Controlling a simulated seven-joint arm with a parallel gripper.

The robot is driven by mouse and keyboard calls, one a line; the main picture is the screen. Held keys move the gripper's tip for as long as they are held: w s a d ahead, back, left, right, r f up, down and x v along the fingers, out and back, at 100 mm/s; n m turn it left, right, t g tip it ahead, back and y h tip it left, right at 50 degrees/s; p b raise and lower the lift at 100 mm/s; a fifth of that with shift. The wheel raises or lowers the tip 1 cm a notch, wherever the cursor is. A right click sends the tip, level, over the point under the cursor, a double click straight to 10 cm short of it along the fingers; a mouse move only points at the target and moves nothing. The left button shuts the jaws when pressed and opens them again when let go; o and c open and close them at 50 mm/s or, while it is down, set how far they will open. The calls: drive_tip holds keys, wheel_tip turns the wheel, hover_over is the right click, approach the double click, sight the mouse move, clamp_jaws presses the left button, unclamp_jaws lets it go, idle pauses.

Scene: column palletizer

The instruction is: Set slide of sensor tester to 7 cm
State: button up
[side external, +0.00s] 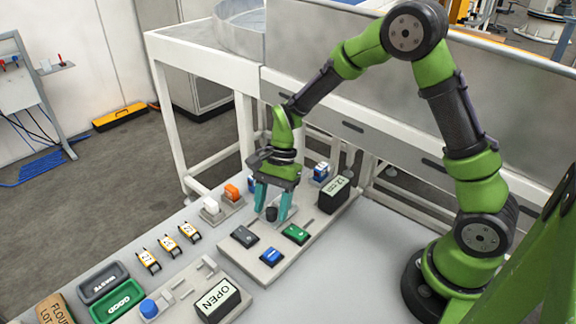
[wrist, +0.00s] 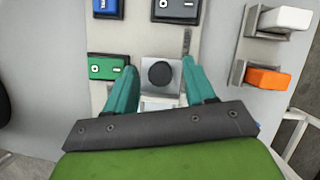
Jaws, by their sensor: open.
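The sensor tester is a pale plate (side external: 303,238) with a grey button block (side external: 244,236), a blue one (side external: 271,257) and a green one (side external: 295,234). Its black round slide knob (wrist: 160,75) sits on a light square carriage; it also shows in the side view (side external: 271,213). A dark display box (side external: 334,195) stands at the plate's far end; its text is too small to read surely. My gripper (wrist: 160,68) is open, with one teal finger on each side of the knob. Gaps to the knob show on both sides in the wrist view.
White (wrist: 286,19) and orange (wrist: 268,78) blocks sit in holders beside the plate. A blue block (side external: 320,172) stands behind my gripper.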

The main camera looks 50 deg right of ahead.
drive_tip(key=shift+c, duration=0.4)
clamp_jaws()
drive_tip(key=shift+d, duration=2.3)
drive_tip(key=shift+o, duration=0.4)
unclamp_jaws()
drive_tip(key=shift+r, duration=0.1)
